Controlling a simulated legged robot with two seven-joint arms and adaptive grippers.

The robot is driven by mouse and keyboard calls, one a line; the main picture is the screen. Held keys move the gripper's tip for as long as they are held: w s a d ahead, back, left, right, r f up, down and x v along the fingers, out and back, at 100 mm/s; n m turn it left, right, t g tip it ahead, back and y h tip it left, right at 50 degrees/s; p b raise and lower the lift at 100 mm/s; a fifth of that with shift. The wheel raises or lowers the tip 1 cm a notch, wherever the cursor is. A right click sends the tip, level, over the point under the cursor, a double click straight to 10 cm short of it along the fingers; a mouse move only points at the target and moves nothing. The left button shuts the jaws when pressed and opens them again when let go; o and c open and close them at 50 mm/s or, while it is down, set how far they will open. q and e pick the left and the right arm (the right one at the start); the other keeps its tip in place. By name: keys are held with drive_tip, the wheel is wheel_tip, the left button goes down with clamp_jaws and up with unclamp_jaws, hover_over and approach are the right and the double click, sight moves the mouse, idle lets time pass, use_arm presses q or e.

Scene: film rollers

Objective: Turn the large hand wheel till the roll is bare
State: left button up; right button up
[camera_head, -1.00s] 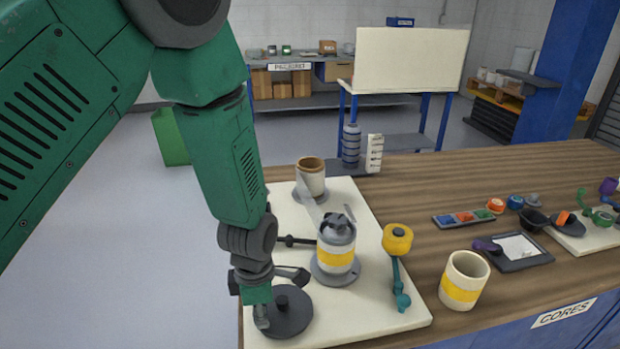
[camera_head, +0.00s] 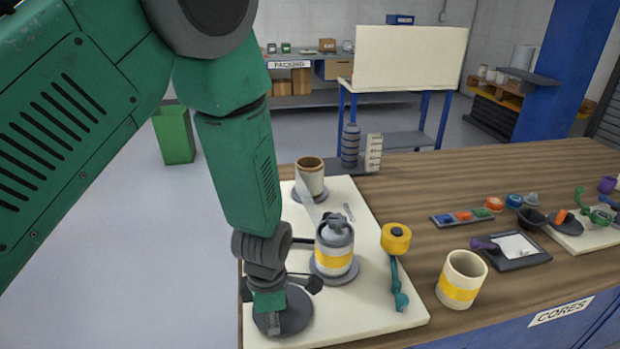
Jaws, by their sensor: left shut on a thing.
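The large hand wheel (camera_head: 299,312), a dark grey disc, lies at the near left corner of a pale board (camera_head: 372,318). My left gripper (camera_head: 271,318) points down and is shut at the wheel's left part, apparently on its handle; its fingers hide what they grip. A roll (camera_head: 311,176) with a brown rim stands at the board's far end. A pale translucent film strip (camera_head: 315,208) runs from it to a grey-topped roller with a yellow band (camera_head: 333,260). My right gripper is not in view.
A cream cup with a yellow band (camera_head: 462,280) stands on the wooden bench (camera_head: 430,185). A small colour tray (camera_head: 463,217) and a dark pad (camera_head: 515,251) lie further right.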

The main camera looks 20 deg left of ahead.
use_arm(q)
drive_tip(key=shift+w+d, duration=0.1)
drive_tip(key=shift+d, duration=0.75)
drive_tip(key=shift+w+d+p, duration=0.1)
drive_tip(key=shift+w+p, duration=0.05)
drive_tip(key=shift+p, duration=0.15)
